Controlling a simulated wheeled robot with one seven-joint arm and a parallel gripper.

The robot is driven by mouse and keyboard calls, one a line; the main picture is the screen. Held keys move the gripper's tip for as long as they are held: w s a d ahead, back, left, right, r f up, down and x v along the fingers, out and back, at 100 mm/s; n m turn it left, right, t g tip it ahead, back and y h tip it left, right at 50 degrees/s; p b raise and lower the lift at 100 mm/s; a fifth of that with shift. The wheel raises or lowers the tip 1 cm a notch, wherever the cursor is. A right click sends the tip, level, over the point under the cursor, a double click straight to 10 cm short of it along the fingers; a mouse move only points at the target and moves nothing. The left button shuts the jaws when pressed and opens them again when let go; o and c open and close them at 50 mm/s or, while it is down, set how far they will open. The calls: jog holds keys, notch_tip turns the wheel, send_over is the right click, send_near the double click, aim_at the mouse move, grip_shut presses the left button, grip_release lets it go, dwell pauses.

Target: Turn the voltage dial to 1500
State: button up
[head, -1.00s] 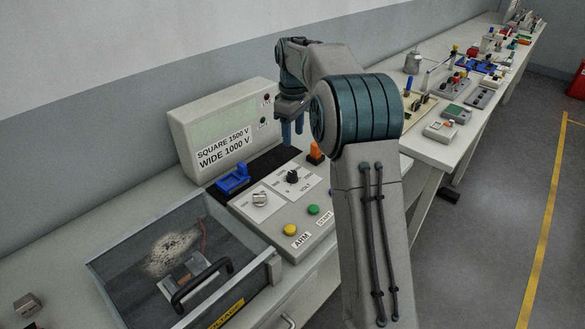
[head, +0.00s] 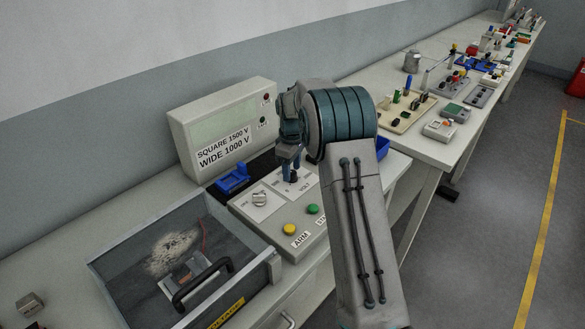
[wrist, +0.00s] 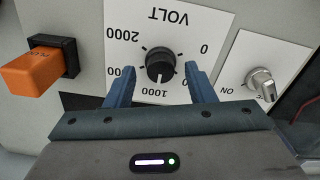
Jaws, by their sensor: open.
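The black voltage dial (wrist: 159,66) is on a white VOLT plate (wrist: 178,28), which appears upside down in the wrist view. Its white mark seems to point at 1000. The 2000 and 0 labels show clearly, while labels at both sides are partly covered by my fingers. My gripper (wrist: 160,76) is open, one blue finger on each side of the dial with visible gaps. In the head view my gripper (head: 290,168) is low over the panel and largely hides the dial. Contact with the panel cannot be told.
In the head view, a blue connector (head: 233,179), yellow button (head: 290,229) and green button (head: 313,209) are nearby. The display box (head: 222,130) reads SQUARE 1500 V, WIDE 1000 V.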

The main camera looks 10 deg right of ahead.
jog(key=shift+f, duration=0.35)
jog(key=c, duration=1)
jog(key=shift+o, duration=0.2)
jog(key=m, duration=0.5)
jog(key=shift+m, duration=0.4)
jog(key=m, duration=0.5)
jog(key=shift+r+m+b, duration=0.1)
jog(key=shift+m+b, duration=0.2)
jog(key=shift+m, duration=0.1)
